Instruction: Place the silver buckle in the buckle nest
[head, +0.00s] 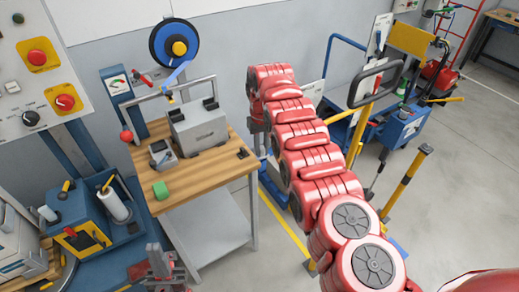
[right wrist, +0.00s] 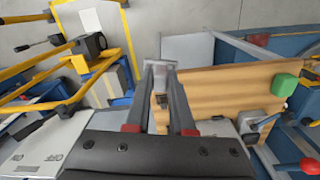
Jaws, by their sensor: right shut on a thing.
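The silver buckle (right wrist: 160,66) is a small pale metal piece at the tips of my right gripper (right wrist: 160,76) in the right wrist view. That gripper is shut on it. In the head view my red right arm reaches past the table's right side and hides most of its gripper and the buckle. A small black fitting (head: 242,153) lies by the right edge of the wooden table (head: 205,172). It may be the buckle nest, but it is too small to be sure. My left gripper (head: 163,262) is low in the head view, in front of the table, its finger gap unclear.
A blue strap reel (head: 174,43) stands behind. A blue cart (head: 400,127) and yellow rails stand right of my arm. A blue tool bench is at left.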

